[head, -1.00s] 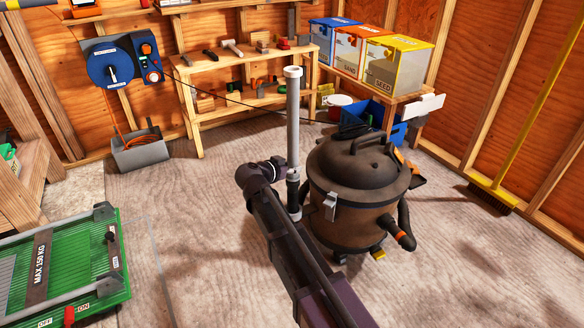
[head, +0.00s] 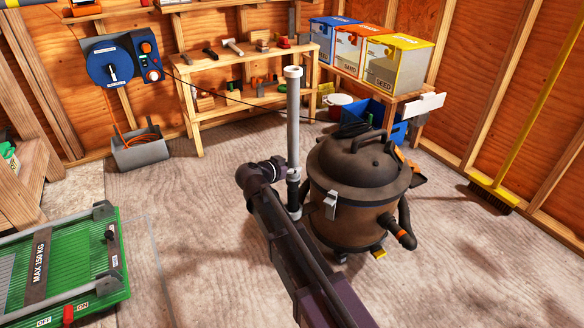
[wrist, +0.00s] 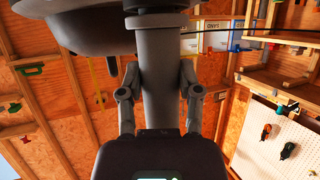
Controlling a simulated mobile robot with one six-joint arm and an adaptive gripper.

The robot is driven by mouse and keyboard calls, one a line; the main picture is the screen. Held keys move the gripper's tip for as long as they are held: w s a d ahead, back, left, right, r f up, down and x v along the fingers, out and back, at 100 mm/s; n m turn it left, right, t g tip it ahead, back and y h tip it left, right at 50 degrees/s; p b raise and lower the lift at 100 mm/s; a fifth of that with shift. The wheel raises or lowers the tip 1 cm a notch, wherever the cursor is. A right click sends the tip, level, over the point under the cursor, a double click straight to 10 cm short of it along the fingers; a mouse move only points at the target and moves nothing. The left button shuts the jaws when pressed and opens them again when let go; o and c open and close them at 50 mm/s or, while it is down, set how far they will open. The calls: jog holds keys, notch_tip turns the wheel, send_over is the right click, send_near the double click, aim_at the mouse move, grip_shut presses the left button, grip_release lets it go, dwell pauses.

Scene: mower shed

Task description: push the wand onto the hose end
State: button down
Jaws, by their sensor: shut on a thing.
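The wand (head: 293,120) is a long grey tube. It stands upright to the left of the brown vacuum drum (head: 345,218) in the head view, with a pale collar at its top. In the wrist view the tube (wrist: 160,85) runs between the fingers of my gripper (wrist: 160,95), which are shut on it. A dark piece (head: 294,190) sits in line under the wand; I cannot tell whether this is the hose end or how far the two overlap. A black hose stub (head: 405,238) with an orange ring shows at the drum's right.
A green ramp platform (head: 70,255) lies at the left. A workbench (head: 240,70) with tools and a shelf with seed bins (head: 395,62) stand at the back. A yellow-handled broom (head: 530,100) leans at the right.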

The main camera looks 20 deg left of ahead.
aim_at(290, 149)
jog(key=shift+f, duration=0.2)
jog(key=shift+c, duration=1)
grip_release()
jog(key=shift+r, duration=0.1)
notch_tip(290, 149, up, 7)
jog(key=p, duration=0.7)
jog(key=shift+r, duration=0.15)
jog(key=s+a+r+n+y+p, duration=0.1)
jog(key=s+a+r+p, duration=0.5)
jog(key=s, duration=0.3)
jog(key=s+a+r+n+y+p, duration=0.1)
jog(key=s+a+r+y+p, duration=0.1)
jog(key=s+a+r+p, duration=0.3)
jog(key=shift+s+a+r+n+t+p, duration=0.35)
jog(key=shift+s+r+n+t+p, duration=0.05)
jog(key=shift+s+r+p, duration=1.5)
jog(key=shift+d+f, duration=0.1)
jog(key=shift+f, duration=0.05)
